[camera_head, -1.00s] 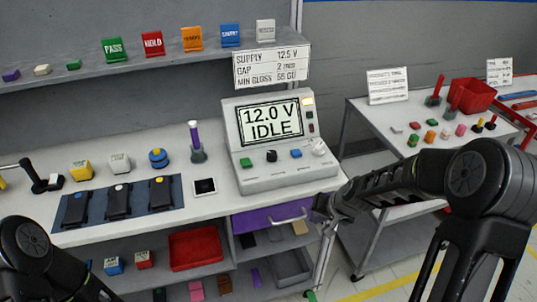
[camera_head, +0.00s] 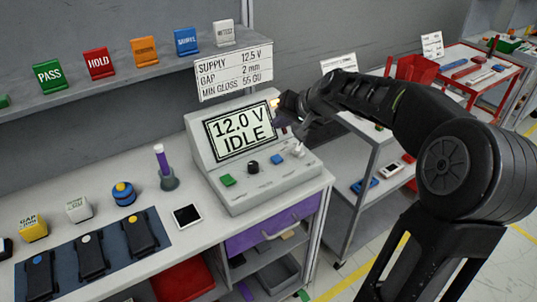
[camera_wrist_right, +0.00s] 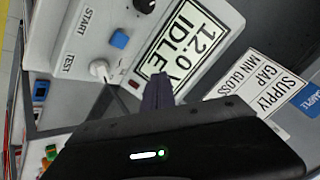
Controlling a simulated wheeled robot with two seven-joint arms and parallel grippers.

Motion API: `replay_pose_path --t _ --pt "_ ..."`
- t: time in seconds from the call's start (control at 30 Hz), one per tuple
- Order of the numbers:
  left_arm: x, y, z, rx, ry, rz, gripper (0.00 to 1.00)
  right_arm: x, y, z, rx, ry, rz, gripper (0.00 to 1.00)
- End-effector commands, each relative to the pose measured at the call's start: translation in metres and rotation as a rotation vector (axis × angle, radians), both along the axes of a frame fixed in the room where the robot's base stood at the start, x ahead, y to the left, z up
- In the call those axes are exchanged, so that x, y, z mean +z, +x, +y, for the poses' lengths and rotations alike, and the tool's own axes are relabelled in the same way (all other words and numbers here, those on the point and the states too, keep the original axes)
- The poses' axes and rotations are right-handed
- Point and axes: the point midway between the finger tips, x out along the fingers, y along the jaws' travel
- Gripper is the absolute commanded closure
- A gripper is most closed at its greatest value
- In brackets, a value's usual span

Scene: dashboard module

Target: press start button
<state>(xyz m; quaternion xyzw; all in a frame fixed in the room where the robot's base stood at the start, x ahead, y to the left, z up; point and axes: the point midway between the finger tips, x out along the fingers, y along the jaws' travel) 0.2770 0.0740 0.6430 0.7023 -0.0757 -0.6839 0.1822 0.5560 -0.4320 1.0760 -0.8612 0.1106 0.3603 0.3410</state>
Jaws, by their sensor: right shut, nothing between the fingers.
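The test console (camera_head: 255,187) stands on the bench, its screen (camera_head: 240,132) reading 12.0 V IDLE. Its lower panel has a green button (camera_head: 227,180), a black knob (camera_head: 253,166), a blue button (camera_head: 277,159) and a white knob (camera_head: 297,151). In the right wrist view, the blue button (camera_wrist_right: 119,39) sits by the START label and the white knob (camera_wrist_right: 98,68) by TEST. My right gripper (camera_head: 281,119) is shut and empty at the screen's right side, above and behind the blue button. Its fingers (camera_wrist_right: 157,93) also show in the wrist view. My left gripper is out of view.
A sign (camera_head: 233,73) hangs above the console. A purple-topped bottle (camera_head: 164,167), a white-framed tablet (camera_head: 187,216) and dark devices on a blue mat (camera_head: 66,260) are to the left. A purple drawer (camera_head: 270,228) is below. A cart stands to the right.

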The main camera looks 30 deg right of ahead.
Motion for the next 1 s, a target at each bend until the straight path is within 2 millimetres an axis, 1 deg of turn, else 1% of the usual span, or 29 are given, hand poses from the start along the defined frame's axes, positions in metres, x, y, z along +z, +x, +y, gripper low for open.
replay_pose_path --t 0.23,0.37,0.57,0.87,0.9,1.0 --pt "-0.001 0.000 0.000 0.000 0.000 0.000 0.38 -0.002 0.000 0.000 0.001 0.000 0.001 1.00" --pt "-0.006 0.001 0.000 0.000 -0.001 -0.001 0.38 -0.009 0.000 0.001 0.000 0.000 0.001 1.00" --pt "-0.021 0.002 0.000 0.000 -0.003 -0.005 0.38 -0.029 0.000 0.000 0.000 0.000 0.001 1.00" --pt "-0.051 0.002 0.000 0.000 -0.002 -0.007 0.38 -0.070 0.000 0.000 -0.001 -0.001 0.002 1.00" --pt "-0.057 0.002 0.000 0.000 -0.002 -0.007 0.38 -0.075 0.000 0.000 0.000 -0.001 0.001 1.00" --pt "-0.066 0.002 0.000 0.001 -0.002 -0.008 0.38 -0.083 0.000 0.000 0.000 -0.001 0.001 1.00"
